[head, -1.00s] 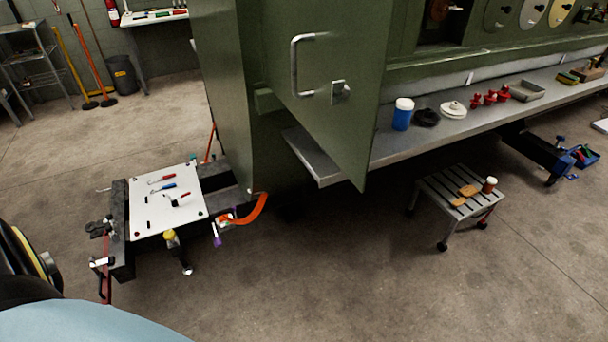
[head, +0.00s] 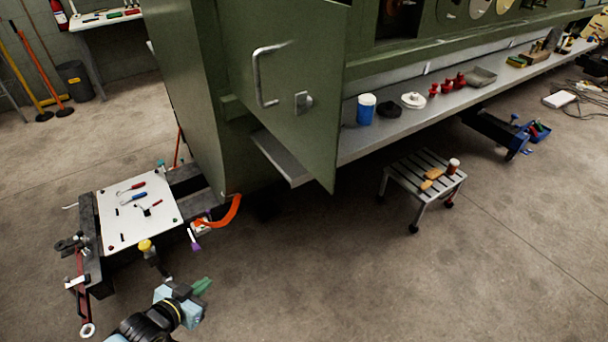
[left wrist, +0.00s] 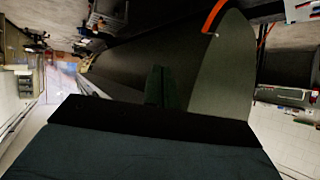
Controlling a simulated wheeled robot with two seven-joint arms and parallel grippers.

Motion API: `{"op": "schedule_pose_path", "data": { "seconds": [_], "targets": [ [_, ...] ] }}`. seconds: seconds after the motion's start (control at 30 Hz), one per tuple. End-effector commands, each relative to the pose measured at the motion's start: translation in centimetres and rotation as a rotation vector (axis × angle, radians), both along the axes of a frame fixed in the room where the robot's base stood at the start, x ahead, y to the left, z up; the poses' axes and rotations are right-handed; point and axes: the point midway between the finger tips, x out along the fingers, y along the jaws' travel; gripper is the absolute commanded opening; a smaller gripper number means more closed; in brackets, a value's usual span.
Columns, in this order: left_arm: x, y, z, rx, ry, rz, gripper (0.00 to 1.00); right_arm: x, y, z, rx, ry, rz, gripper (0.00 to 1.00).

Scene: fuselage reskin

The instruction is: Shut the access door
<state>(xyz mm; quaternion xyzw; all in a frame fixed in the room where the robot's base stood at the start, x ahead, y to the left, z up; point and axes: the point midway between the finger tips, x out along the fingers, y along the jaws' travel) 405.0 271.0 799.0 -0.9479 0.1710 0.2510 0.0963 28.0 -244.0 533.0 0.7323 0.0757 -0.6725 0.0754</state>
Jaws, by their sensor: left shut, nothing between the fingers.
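The access door (head: 290,125) is a green panel standing open, swung out from the green fuselage machine body, in the head view. It carries a silver bar handle (head: 258,80) and a small latch (head: 303,102). My left gripper (head: 203,286) is low at the bottom left of the head view, over the floor, well below and apart from the door. Its green fingers are shut and empty; they also show in the left wrist view (left wrist: 160,88). My right gripper is out of view.
A grey shelf (head: 400,120) along the machine holds a blue jar (head: 366,108) and several small parts. A cart with a white board (head: 130,225) stands at left. A slatted stool (head: 410,178) stands right. Floor between them is clear.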

Motion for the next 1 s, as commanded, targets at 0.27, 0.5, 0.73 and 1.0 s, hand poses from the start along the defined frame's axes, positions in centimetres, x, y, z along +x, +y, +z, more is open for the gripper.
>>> {"op": "schedule_pose_path", "data": {
  "seconds": [0.27, 0.5, 0.73, 1.0],
  "targets": [
    [0.4, -9.6, 23.0, -0.235, -0.301, -0.346, 0.0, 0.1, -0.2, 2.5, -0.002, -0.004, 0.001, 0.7],
    [-4.8, -14.3, 32.6, -0.381, -0.362, -0.54, 0.0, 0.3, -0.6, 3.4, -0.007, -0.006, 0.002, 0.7],
    [-5.7, -15.8, 34.4, -0.416, -0.369, -0.577, 0.0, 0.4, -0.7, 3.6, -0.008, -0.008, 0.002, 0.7],
    [-3.0, -19.5, 34.6, -0.415, -0.373, -0.578, 0.0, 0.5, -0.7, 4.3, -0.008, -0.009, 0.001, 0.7]
  ]
}}
